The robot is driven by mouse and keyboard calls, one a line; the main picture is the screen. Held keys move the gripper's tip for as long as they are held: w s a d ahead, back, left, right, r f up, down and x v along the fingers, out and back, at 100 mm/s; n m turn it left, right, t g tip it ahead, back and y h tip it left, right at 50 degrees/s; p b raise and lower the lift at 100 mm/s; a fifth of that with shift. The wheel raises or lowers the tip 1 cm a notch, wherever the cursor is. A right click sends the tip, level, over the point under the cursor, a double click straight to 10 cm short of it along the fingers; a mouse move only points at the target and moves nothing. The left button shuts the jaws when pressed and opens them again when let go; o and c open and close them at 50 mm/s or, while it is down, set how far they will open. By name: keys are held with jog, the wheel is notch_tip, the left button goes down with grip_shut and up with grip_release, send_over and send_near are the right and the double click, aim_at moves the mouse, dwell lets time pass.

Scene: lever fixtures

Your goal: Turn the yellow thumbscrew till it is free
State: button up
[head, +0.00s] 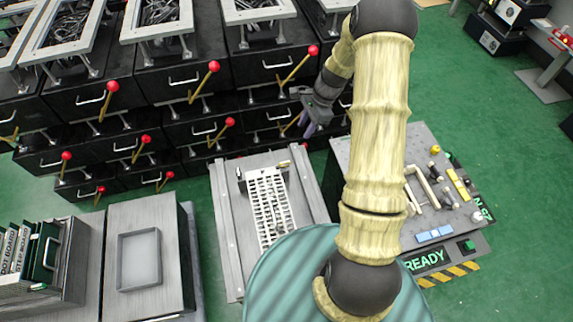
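A small yellow knob (435,149) stands at the far edge of the grey-topped panel (395,160) on the right. It may be the yellow thumbscrew, but it is too small to tell its shape. A small brass-coloured piece (283,164) also shows at the far end of the grey bench in the middle. My gripper (311,128) hangs in the air in front of the black drawers, left of the panel and clear of the knob. Its fingers are small and dark, and the gap between them cannot be made out. My arm hides part of the panel.
Black drawer units (190,75) with red-tipped levers (213,67) fill the back left. The panel also carries a yellow bar (459,184), a white handle frame, a blue block (434,235) and a READY sign (425,260). A white slotted rack (268,205) lies on the middle bench.

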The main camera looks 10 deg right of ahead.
aim_at(285, 162)
jog(key=shift+w+d+f+m+y, duration=0.15)
jog(key=shift+w+f+m, duration=0.15)
jog(key=shift+f, duration=0.3)
jog(key=shift+w+d+f+m+y, duration=0.15)
jog(key=shift+f+m, duration=0.15)
jog(key=shift+f, duration=0.3)
jog(key=x, duration=1.7)
jog(key=shift+f, duration=0.25)
grip_shut()
